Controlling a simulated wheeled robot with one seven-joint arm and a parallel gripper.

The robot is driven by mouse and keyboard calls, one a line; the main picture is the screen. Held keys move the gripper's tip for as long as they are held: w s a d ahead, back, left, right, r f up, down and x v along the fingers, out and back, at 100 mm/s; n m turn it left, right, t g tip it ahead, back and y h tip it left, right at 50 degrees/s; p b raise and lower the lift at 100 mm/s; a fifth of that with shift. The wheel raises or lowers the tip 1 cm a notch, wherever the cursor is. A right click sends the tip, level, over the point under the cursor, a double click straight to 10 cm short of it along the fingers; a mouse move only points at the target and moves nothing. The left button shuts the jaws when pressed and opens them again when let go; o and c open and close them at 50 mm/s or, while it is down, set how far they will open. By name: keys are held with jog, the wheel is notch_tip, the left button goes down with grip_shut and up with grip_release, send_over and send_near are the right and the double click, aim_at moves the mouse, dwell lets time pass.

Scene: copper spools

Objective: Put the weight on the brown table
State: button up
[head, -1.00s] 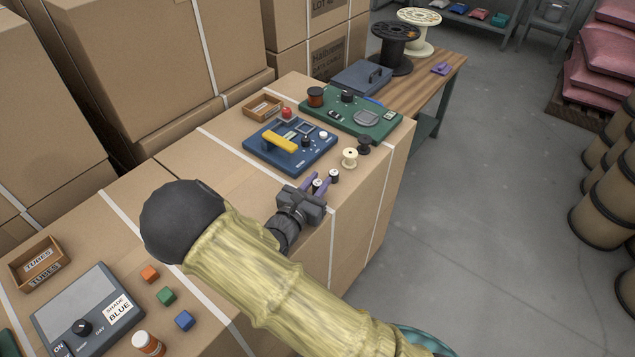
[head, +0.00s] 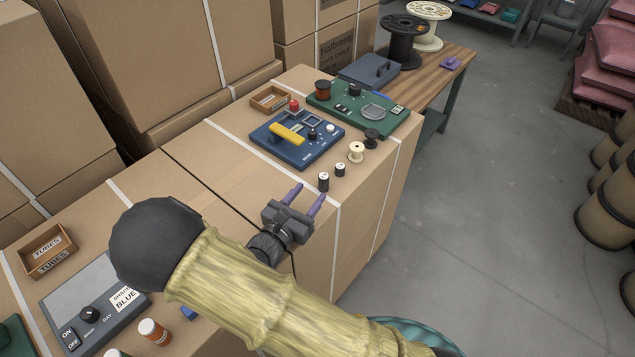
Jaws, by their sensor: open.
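My gripper (head: 304,199) is open, its purple fingers pointing up the picture over the carton top, with nothing between them. Just beyond the fingertips stand two small dark cylinders with pale tops, a nearer one (head: 323,183) and a farther one (head: 340,170). I cannot tell for sure which small thing is the weight; a small black piece (head: 355,90) on the green board (head: 325,101) is another dark candidate. The brown table (head: 452,62) stands behind the cartons at the upper right, with a wooden top.
A cream spool (head: 356,152) and a dark spool (head: 372,137) stand near the blue board (head: 272,137).

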jog(key=v, duration=0.4)
dwell(0.7)
